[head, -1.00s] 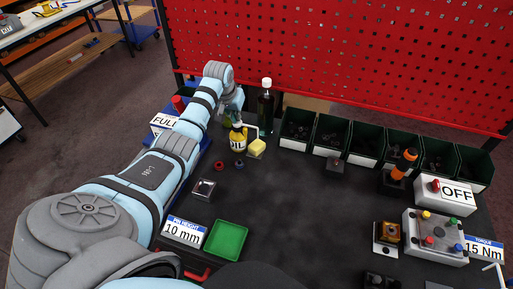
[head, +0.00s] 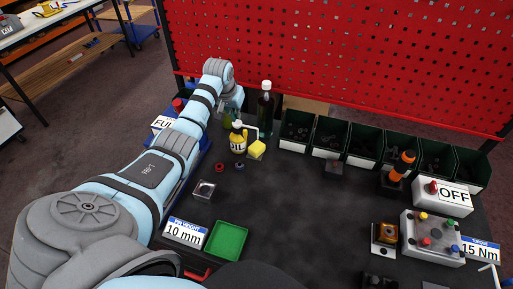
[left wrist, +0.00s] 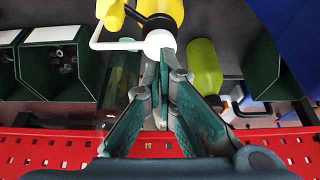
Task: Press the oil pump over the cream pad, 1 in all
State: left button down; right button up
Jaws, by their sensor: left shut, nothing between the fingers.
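The oil pump (head: 238,139) is a yellow bottle labelled OIL with a white top, upright on the dark table at the back left. The cream pad (head: 257,149) is a small pale yellow block just right of it; the wrist view shows a yellow block (left wrist: 111,14) too. My left gripper (head: 233,103) is behind the oil pump, partly hidden by my wrist. In the left wrist view its fingers (left wrist: 168,56) are shut and empty, close to the pump's white top (left wrist: 159,42); I cannot tell whether they touch. My right gripper is not in view.
A tall dark bottle (head: 265,110) stands behind the pad, and a yellow-green bottle (left wrist: 204,66) is beside my fingers. Green bins (head: 330,137) line the red pegboard (head: 350,60). A green tray (head: 226,240) lies in front. The middle of the table is clear.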

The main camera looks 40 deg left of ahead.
pick_arm(q)
jog(key=shift+r, duration=0.1)
dwell(0.3)
notch_tip(320, 180, up, 6)
jog(key=shift+f, duration=0.1)
jog(key=shift+a, duration=0.1)
dwell(0.5)
